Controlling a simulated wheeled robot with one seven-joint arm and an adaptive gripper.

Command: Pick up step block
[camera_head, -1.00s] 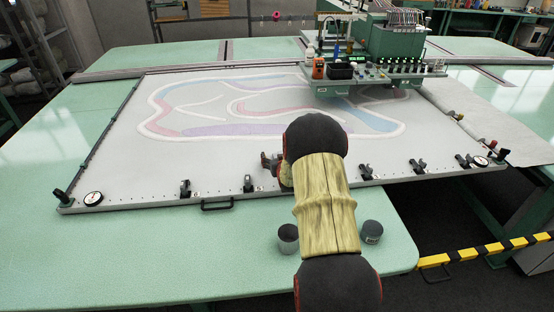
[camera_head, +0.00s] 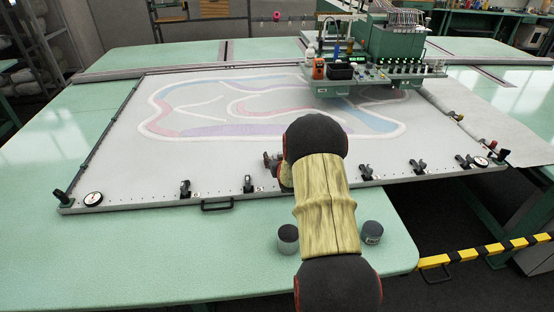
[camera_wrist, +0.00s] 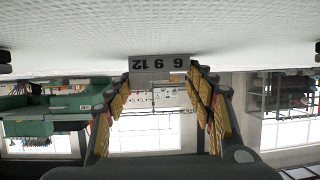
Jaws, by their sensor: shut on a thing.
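The step block (camera_wrist: 158,63) is a small grey block marked 6, 9 and 12, with the digits upside down in the wrist view. My gripper (camera_wrist: 160,76) has its yellow-padded fingers on either side of the block and is shut on it. The block is close to the white cloth (camera_wrist: 60,35), which fills the top of the wrist view; whether it touches the cloth is unclear. In the head view my gripper (camera_head: 272,162) shows only partly behind my arm, over the frame's near edge. The block is hidden there.
The framed white cloth (camera_head: 110,165) carries a coloured looping pattern, with black clamps (camera_head: 248,184) along its near rail. Two dark round pots (camera_head: 288,238) stand on the green table. The green tufting machine (camera_head: 390,50) stands at the back right. The left table area is clear.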

